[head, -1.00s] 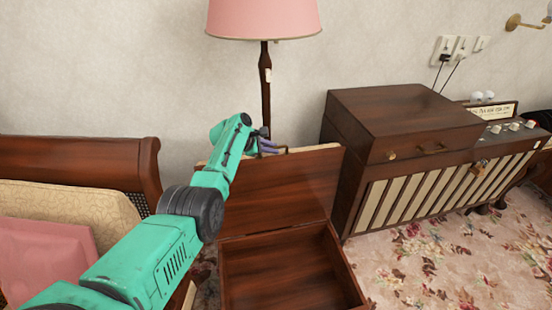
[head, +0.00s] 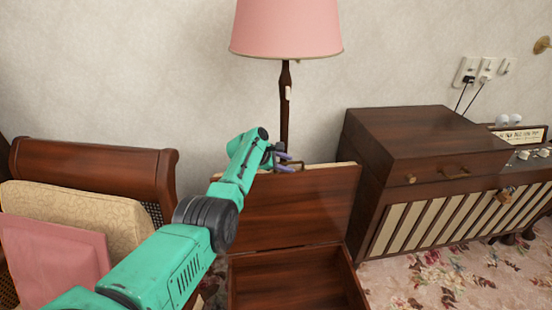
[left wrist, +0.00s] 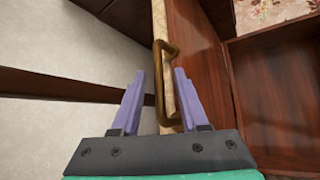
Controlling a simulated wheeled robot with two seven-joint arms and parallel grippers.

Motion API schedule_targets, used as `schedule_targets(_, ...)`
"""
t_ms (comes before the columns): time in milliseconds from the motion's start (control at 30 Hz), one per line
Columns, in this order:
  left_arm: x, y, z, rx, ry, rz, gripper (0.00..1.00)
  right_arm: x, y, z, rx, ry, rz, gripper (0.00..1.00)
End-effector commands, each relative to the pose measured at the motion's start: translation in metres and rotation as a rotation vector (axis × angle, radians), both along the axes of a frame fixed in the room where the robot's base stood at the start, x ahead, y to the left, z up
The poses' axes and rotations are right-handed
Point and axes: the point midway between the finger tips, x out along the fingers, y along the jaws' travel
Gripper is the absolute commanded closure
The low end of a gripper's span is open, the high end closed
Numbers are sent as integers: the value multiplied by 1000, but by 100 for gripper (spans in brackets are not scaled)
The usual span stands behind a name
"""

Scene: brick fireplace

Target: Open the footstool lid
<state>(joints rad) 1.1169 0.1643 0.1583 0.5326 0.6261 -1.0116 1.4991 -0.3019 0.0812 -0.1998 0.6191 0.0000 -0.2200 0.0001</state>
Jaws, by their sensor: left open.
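The footstool is a dark wooden box (head: 300,298) with its lid (head: 295,207) standing raised at the back, so the empty-looking inside shows. The lid's pale padded edge and brass handle (left wrist: 161,85) show in the left wrist view. My left gripper (head: 287,158) is at the top edge of the lid. In the left wrist view its two purple fingers (left wrist: 158,90) are open, with the handle and lid edge between them. I cannot tell whether a finger touches the handle. My right gripper is not in view.
A floor lamp (head: 285,115) with a pink shade stands right behind the lid. A wooden cabinet (head: 430,150) stands close on the right. A cushioned bench (head: 95,165) is on the left. Flowered carpet (head: 440,285) lies free in front of the cabinet.

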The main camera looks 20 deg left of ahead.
Motion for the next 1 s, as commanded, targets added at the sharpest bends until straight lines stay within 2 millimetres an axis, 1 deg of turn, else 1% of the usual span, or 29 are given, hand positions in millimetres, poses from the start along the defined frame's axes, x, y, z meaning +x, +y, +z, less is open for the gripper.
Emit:
schedule_targets(33,-2,1,8,-1,0,-1,55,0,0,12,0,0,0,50)
schedule_targets(200,-17,10,26,-1,0,2,55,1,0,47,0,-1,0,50)
schedule_targets(233,-20,12,27,0,1,4,55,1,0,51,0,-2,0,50)
schedule_targets(267,-23,13,27,0,-2,2,55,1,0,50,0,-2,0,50)
schedule_targets(400,-39,23,39,2,-2,4,55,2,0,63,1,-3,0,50)
schedule_targets(567,-59,35,55,2,-2,5,55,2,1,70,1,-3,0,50)
schedule_targets(700,-79,47,71,3,-3,4,55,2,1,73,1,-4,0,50)
schedule_targets(800,-89,54,81,2,-4,5,55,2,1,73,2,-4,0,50)
schedule_targets(900,-96,57,85,2,-2,3,55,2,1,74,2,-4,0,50)
schedule_targets(1000,-98,58,87,2,-3,4,55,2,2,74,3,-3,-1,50)
